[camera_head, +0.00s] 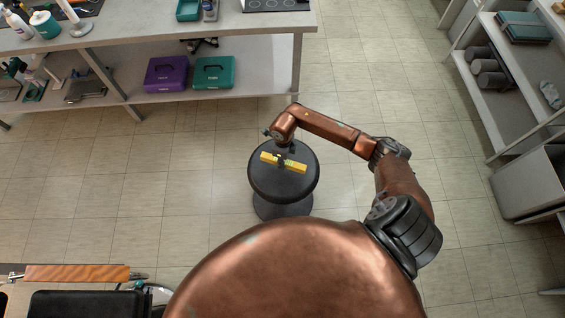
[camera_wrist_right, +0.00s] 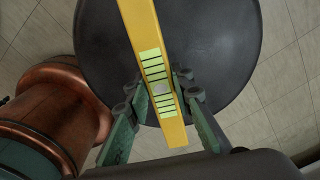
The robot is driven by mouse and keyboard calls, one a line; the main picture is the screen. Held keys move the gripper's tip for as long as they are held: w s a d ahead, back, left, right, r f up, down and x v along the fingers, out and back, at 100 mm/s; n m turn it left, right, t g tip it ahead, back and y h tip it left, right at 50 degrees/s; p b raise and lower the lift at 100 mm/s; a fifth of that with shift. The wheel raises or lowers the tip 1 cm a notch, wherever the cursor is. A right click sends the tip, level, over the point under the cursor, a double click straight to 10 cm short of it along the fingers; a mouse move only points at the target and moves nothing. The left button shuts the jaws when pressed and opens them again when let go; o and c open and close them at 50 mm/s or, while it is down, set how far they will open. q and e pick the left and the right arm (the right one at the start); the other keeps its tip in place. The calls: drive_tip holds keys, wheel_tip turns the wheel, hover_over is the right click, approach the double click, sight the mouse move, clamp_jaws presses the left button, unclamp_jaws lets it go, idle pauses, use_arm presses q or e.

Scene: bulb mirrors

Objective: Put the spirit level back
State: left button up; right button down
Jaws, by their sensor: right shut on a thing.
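The yellow spirit level (camera_head: 284,163) lies across the black round stool seat (camera_head: 300,187) in the head view. My right gripper (camera_head: 283,159) reaches down over it from above. In the right wrist view the yellow spirit level (camera_wrist_right: 142,28) runs between the two green fingers of my right gripper (camera_wrist_right: 160,105), with its pale green striped vials near the fingertips. The right gripper is shut on the spirit level. The dark stool seat (camera_wrist_right: 225,50) lies right behind it; I cannot tell whether the level touches the seat. My left gripper is not in view.
A workbench (camera_head: 200,30) stands at the upper left, with a purple case (camera_head: 166,74) and a green case (camera_head: 214,72) on its lower shelf. Grey shelving (camera_head: 505,85) is at the right. The floor (camera_head: 140,190) around the stool is clear.

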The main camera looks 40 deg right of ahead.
drive_tip(key=shift+w+d+f, duration=0.4)
drive_tip(key=shift+w+f, duration=0.05)
drive_tip(key=shift+f, duration=0.3)
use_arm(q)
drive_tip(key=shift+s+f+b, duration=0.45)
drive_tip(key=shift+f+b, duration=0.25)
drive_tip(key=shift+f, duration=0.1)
use_arm(e)
drive_tip(key=shift+w+d+f, duration=0.15)
drive_tip(key=shift+f, duration=1.55)
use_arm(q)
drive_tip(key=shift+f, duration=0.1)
use_arm(e)
drive_tip(key=c, duration=1.7)
unclamp_jaws()
drive_tip(key=shift+f, duration=0.15)
drive_tip(key=shift+r, duration=0.25)
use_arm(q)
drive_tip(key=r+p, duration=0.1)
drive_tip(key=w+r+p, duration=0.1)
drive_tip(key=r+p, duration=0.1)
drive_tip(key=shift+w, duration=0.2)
use_arm(e)
wheel_tip(320, 180, up, 12)
drive_tip(key=shift+f, duration=0.1)
